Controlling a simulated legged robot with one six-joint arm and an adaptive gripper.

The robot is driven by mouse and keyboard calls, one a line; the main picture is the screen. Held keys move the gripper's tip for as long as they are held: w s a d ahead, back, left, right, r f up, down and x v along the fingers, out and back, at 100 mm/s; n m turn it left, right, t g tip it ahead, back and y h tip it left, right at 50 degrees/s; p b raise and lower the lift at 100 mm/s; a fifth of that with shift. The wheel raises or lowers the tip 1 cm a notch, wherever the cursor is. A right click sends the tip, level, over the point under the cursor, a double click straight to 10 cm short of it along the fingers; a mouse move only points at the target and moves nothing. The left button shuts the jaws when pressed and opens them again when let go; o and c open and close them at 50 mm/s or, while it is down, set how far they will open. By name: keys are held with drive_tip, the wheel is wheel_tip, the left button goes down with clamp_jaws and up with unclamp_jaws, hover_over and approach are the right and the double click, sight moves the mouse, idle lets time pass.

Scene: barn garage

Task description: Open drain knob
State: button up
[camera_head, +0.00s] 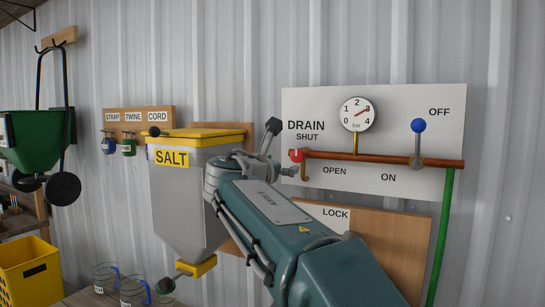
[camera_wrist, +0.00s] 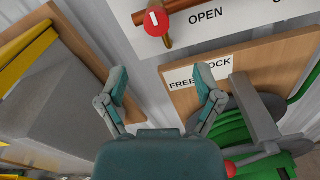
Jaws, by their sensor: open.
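The red drain knob (camera_head: 297,155) sits at the left end of a copper pipe on a white panel, just below the words DRAIN SHUT. OPEN is printed to its lower right. In the wrist view the knob (camera_wrist: 157,21) is at the top, with a white bar mark on its face. My gripper (camera_wrist: 162,82) is open and empty, its two fingers apart, with the knob beyond the fingertips and nothing between them. In the head view my gripper (camera_head: 281,148) is just left of the knob, partly hidden by my arm.
A pressure gauge (camera_head: 357,114) and a blue-knobbed lever (camera_head: 418,126) share the panel. A SALT bin (camera_head: 190,195) stands close at left. A wooden LOCK board (camera_head: 405,240) is below, with a green hose (camera_head: 440,240) at right.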

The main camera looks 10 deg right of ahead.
sight(296, 155)
drive_tip(key=x, duration=1)
drive_tip(key=shift+w+r, duration=0.25)
drive_tip(key=shift+w, duration=0.2)
drive_tip(key=c, duration=1.2)
